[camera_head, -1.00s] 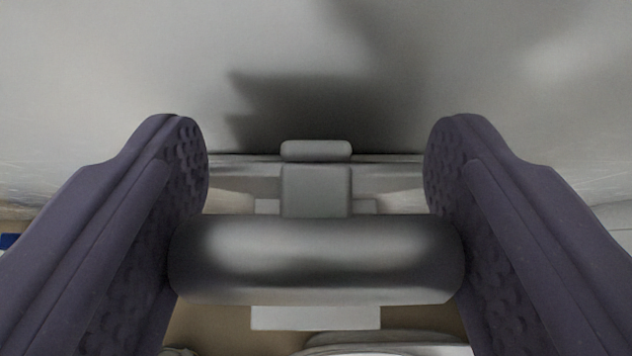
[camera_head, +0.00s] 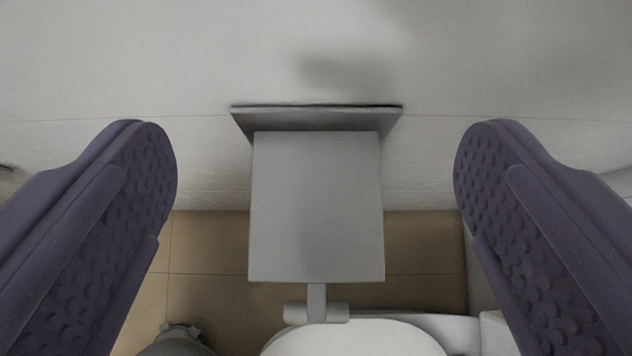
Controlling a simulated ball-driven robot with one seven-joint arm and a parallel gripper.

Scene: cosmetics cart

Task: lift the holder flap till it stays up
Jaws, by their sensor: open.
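The holder has a dark grey back plate (camera_head: 316,118) on the pale wall. Its flap (camera_head: 317,205) is a flat light grey panel that reaches from the back plate toward the lower middle of the view. I cannot tell its exact tilt. A short stem and a small grey bar (camera_head: 316,312) show at its lower edge. My gripper (camera_head: 315,180) is open, with one purple, bumpy finger on each side of the flap. There is a clear gap on both sides, and neither finger touches the flap in this view. Nothing is between the fingertips in their grip.
A white rounded fixture, like a toilet (camera_head: 353,338), stands below the holder at the bottom edge. A grey object (camera_head: 176,340) shows at the bottom left. The floor (camera_head: 205,245) is tan tile. The wall (camera_head: 190,60) is bare around the holder.

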